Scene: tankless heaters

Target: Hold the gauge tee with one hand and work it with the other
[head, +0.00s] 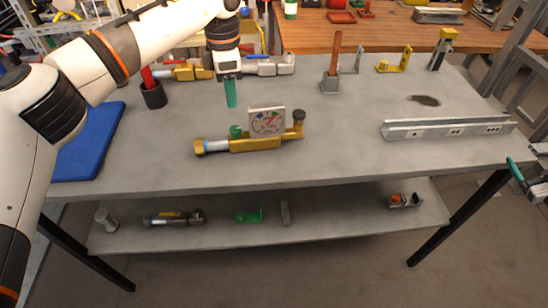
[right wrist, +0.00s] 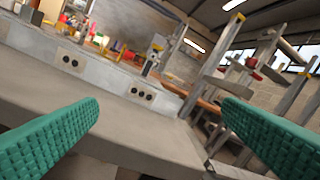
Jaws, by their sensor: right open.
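The gauge tee (head: 240,145) lies on the grey bench near its front middle. It has a yellow body, a silver left end, a green knob, a dark knob at the right end and a square dial face. My left gripper (head: 231,104) hangs above and slightly left of the dial, pointing down, apart from the tee. Its green fingers overlap in this view, so the gap between them is hidden. My right gripper (head: 516,170) is at the right edge of the head view, far from the tee. In the right wrist view its green fingers (right wrist: 164,112) are wide apart and empty.
A blue mat (head: 92,145) lies at the left and a dark cup (head: 153,96) behind it. A metal rail (head: 447,129) lies at the right. Several fittings stand along the back. A lower shelf (head: 330,222) holds small parts.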

